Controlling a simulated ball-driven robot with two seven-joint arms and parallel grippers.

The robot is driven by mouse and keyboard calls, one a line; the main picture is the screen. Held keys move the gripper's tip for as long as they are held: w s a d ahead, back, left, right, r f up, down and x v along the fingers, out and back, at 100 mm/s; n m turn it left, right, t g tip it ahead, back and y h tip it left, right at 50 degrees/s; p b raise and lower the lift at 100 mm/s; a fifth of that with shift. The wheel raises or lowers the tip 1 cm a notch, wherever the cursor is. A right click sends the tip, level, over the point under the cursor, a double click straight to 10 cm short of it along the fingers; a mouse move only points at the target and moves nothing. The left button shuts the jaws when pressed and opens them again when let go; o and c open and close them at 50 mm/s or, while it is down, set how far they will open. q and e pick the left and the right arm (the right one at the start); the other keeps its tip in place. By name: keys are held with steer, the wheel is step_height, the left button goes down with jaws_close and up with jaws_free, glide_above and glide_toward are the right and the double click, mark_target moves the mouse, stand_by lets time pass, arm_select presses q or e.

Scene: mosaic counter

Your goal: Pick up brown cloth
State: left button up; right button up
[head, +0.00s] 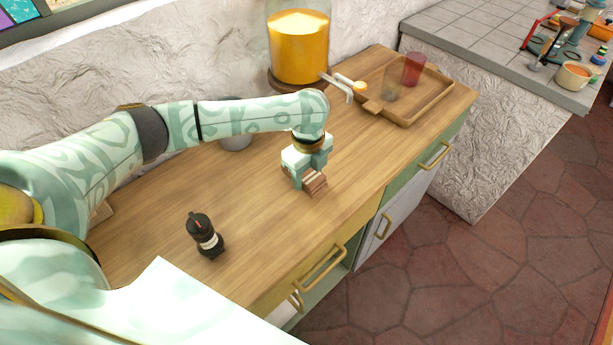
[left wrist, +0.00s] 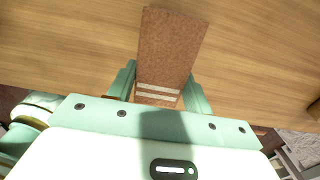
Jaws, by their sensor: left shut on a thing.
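The brown cloth (head: 314,183) is a small folded piece with pale stripes, at my left gripper on the wooden counter. In the left wrist view the cloth (left wrist: 168,50) reaches out between the two green fingers, its white stripes close to the palm. My left gripper (head: 307,178) points down and is shut on the cloth; its fingers also show in the left wrist view (left wrist: 158,88). Whether the cloth touches the counter is hard to tell. My right gripper is not in view.
A black grinder (head: 205,238) stands on the wooden counter (head: 270,240) at the front left. A drink dispenser (head: 299,50) and a wooden tray (head: 432,97) with a red cup (head: 413,69) and a clear cup stand at the back. A grey pot is partly hidden behind my arm.

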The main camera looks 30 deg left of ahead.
arm_select(q)
steer(key=s+d+r+p, duration=0.1)
steer(key=r, duration=0.1)
steer(key=s+r+p, duration=0.1)
steer(key=r, duration=0.1)
steer(key=s+d+r+p, duration=0.1)
steer(key=r, duration=0.1)
steer(key=shift+s+d, duration=0.3)
steer(key=shift+d, duration=0.05)
steer(key=s+d+r+p, duration=0.3)
steer(key=s+d, duration=0.2)
steer(key=s, duration=0.2)
steer(key=shift+s+d+r, duration=0.2)
steer(key=shift+d, duration=0.15)
steer(key=shift+o, duration=0.4)
